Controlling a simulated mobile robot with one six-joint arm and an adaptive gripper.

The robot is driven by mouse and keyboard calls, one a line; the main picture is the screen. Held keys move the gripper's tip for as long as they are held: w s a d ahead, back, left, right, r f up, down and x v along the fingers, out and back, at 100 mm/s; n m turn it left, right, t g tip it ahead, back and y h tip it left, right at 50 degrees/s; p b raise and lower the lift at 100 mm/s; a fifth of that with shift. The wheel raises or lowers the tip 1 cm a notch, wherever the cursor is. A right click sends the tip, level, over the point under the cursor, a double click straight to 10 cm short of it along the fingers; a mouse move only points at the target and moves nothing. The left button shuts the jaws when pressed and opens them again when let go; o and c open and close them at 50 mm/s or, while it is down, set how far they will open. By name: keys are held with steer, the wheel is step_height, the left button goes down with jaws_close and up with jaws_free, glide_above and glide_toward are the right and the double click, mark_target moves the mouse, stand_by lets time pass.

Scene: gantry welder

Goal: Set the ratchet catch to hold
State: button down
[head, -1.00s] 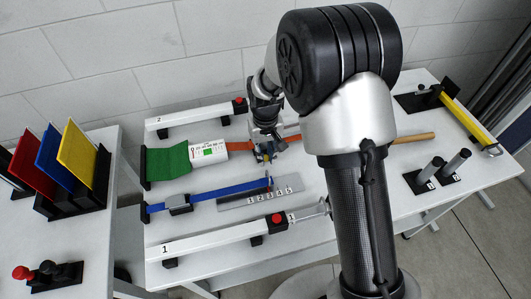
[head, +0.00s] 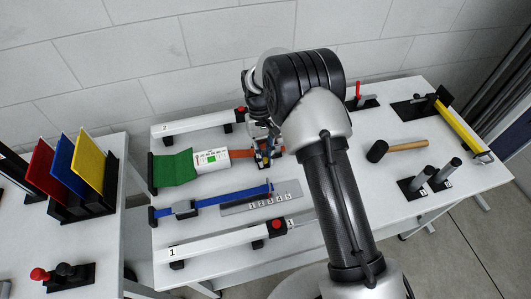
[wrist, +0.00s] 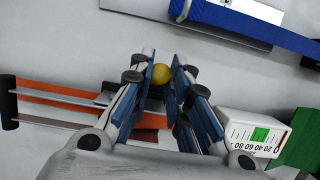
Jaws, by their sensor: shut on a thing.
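A gauge unit with a white scale and green zone (head: 211,160) sits between a green strap (head: 174,169) and an orange strap (head: 241,154). The gauge also shows in the wrist view (wrist: 252,134).
A blue strap (head: 228,195) with a numbered grey plate (head: 262,205) lies in front. White beams 1 (head: 218,242) and 2 (head: 195,125) lie either side.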

steer(key=shift+w+a+f+g+h+b, duration=0.1)
steer(key=shift+w+a+g+h+b, duration=0.15)
steer(key=shift+w+g+b, duration=0.65)
steer(key=shift+g+b, duration=0.3)
steer(key=shift+g, duration=0.2)
steer(key=shift+w+g+b, duration=0.15)
steer(key=shift+g+b, duration=0.15)
steer(key=shift+b, duration=0.1)
steer(key=c, duration=1.5)
jaws_free()
steer(key=shift+r, duration=0.2)
step_height(320, 180, up, 10)
